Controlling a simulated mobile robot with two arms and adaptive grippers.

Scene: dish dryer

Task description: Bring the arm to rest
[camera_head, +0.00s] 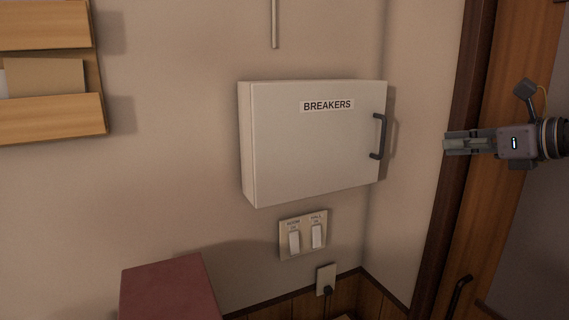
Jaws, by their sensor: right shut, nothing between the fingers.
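My right gripper (449,144) comes in from the right edge in the head view, pointing left. It is shut and empty, in front of the brown door frame. It is apart from the white breaker box (310,145) on the wall to its left. My left gripper is not in view.
The breaker box door is closed, with a dark handle (379,136) on its right side. Below it are a double switch plate (303,236) and an outlet (326,279) with a plug. A wooden wall rack (50,119) hangs at left. A dark red box-like thing (170,290) stands at the bottom.

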